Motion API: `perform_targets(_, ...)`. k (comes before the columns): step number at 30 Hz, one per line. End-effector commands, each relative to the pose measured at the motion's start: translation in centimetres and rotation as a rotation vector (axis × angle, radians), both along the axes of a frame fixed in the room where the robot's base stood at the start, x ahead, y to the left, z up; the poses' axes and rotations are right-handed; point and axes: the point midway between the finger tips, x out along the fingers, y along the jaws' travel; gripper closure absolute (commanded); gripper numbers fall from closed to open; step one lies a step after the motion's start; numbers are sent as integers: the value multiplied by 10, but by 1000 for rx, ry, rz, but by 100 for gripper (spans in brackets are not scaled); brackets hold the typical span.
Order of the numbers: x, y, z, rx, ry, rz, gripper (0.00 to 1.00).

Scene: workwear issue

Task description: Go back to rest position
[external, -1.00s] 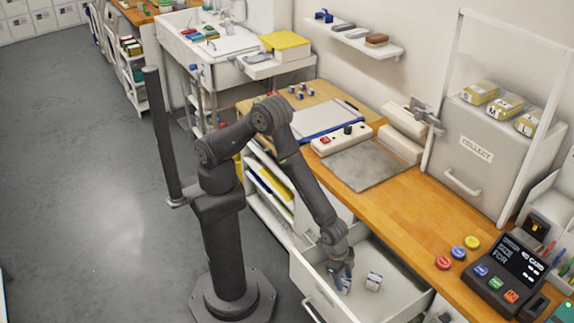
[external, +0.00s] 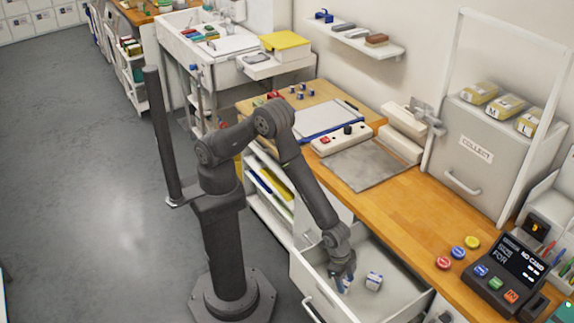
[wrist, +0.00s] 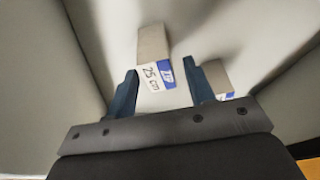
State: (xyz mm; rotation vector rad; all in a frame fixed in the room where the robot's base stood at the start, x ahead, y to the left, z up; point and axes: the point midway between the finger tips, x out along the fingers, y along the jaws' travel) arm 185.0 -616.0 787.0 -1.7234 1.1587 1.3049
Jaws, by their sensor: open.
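My gripper (external: 342,284) is down inside the open drawer (external: 393,273), with its fingers pointing downward. In the wrist view my gripper (wrist: 160,68) has its two dark blue fingers apart. A grey block with a white and blue "25 cm" label (wrist: 153,48) lies in the gap between the fingertips, and no grip on it shows. A second grey block with a white and blue label (wrist: 214,76) is partly hidden behind the right finger. In the external view one white and blue block (external: 374,281) lies just right of the gripper.
The drawer walls stand close around my gripper. Above is the wooden worktop (external: 408,208) with a grey plate (external: 365,165) and a switch box (external: 346,138). Coloured buttons (external: 458,252) and a dark terminal (external: 505,275) are at the right. Open floor lies left.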

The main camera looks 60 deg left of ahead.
Motion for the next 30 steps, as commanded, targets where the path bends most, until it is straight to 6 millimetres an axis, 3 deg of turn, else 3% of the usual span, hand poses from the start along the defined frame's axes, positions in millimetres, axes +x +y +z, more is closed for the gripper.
perform_targets(4,0,1,-21,4,2,0,51)
perform_targets(25,-12,30,98,-4,-2,0,51)
perform_targets(30,-9,23,65,5,1,0,51)
